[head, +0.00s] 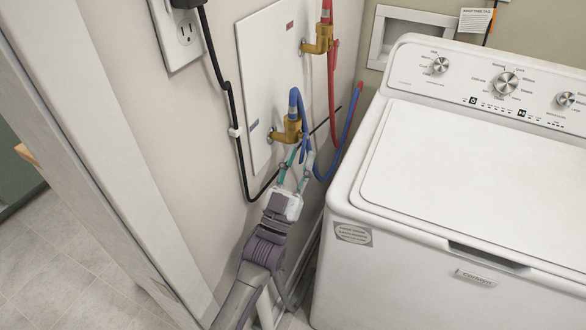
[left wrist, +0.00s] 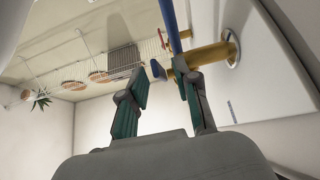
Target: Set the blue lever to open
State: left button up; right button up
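The lower brass valve (head: 287,131) sticks out of the white wall panel. A blue piece (head: 294,101) that looks like its lever stands upright on it. My left gripper (head: 296,160) is just below the valve, its teal fingers apart and pointing up. In the left wrist view the fingers (left wrist: 160,75) are also apart, close to the brass valve (left wrist: 205,57). A long blue bar (left wrist: 170,22) rises there behind the right fingertip, and a small blue end (left wrist: 156,69) shows between the tips. I cannot tell whether either touches a finger. My right gripper is not in view.
A red hose (head: 332,85) hangs from the upper brass valve (head: 318,40). A blue hose (head: 347,135) loops right of my gripper. The white washer (head: 440,160) stands close on the right. A black cord (head: 232,110) runs down the wall.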

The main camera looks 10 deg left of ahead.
aim_at(301, 155)
pick_arm(q)
jog(key=shift+s+a+f, duration=0.1)
jog(key=shift+s+f, duration=0.2)
jog(key=v, duration=0.3)
jog(key=shift+s+r, duration=0.15)
jog(key=s+a, duration=0.3)
jog(key=s, duration=0.7)
jog(key=shift+s+a+r, duration=0.15)
jog(key=shift+s+a, duration=0.1)
